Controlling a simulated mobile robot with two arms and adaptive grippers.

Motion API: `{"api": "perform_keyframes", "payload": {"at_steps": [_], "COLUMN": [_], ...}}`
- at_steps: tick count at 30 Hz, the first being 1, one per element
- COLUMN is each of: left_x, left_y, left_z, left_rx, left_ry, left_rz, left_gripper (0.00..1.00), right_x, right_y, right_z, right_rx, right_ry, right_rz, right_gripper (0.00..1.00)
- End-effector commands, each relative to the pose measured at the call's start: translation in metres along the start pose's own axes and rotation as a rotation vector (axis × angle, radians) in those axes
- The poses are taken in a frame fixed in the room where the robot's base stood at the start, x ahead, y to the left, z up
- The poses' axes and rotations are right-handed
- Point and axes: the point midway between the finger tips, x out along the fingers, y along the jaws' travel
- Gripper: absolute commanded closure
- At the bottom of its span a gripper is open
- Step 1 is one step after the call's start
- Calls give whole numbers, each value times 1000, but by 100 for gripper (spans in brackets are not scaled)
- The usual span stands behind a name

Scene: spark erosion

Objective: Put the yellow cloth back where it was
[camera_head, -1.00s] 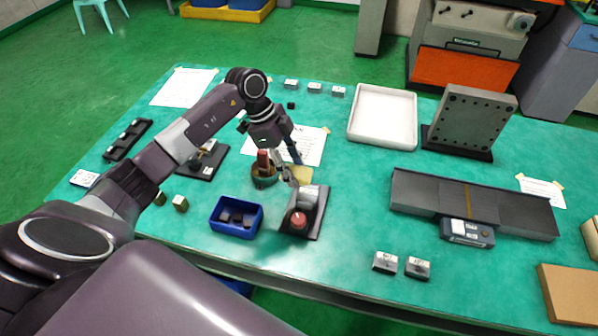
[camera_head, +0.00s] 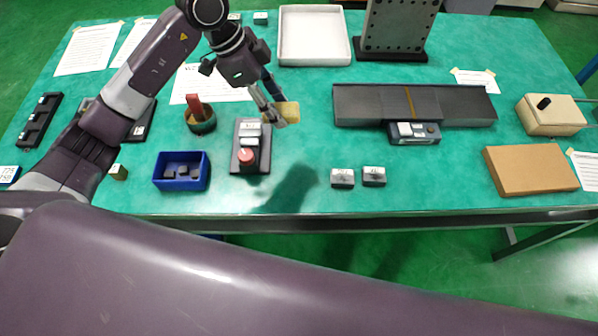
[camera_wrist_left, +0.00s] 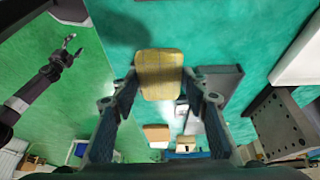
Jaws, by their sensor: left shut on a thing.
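The yellow cloth (camera_head: 289,113) is a small, flat, yellowish pad. My left gripper (camera_head: 276,114) is shut on it and holds it above the green table, just right of the small control box with the red button. In the left wrist view, the cloth (camera_wrist_left: 160,74) sits between the two fingertips of the left gripper (camera_wrist_left: 160,88). My right gripper (camera_wrist_left: 70,48) shows only in the left wrist view, at the upper left, with its fingers apart and empty, away from the cloth.
Two small grey blocks (camera_head: 343,178) lie to the right. A black rail unit (camera_head: 460,105) and white tray (camera_head: 315,62) lie farther back. Table between control box and blocks is clear.

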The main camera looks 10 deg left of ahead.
Motion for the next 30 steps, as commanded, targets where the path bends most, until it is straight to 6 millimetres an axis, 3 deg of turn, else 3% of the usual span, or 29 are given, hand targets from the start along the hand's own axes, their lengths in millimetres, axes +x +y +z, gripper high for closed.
{"api": "perform_keyframes", "payload": {"at_steps": [1, 3, 6, 10, 14, 24, 30], "left_x": [6, 6, 5, 9, 31, 113, 142], "left_y": [11, 24, 39, 49, 51, 49, 48], "left_z": [-16, -33, -48, -54, -45, -9, 3], "left_rx": [14, 13, 9, 2, -1, -2, 1], "left_ry": [0, -5, -12, -19, -22, -21, -19], "left_rz": [-5, -8, -14, -15, -12, -12, -16], "left_gripper": [78, 78, 78, 78, 78, 78, 78], "right_x": [13, 19, 24, 24, 20, 6, 3], "right_y": [2, 4, 8, 9, 9, 8, 4], "right_z": [2, 3, 4, 4, 4, 3, 2], "right_rx": [-1, -2, -4, -4, -4, -3, -1], "right_ry": [0, -1, -2, -3, -3, -3, -2], "right_rz": [2, 5, 9, 11, 11, 9, 4], "right_gripper": [37, 37, 37, 37, 37, 37, 37]}}
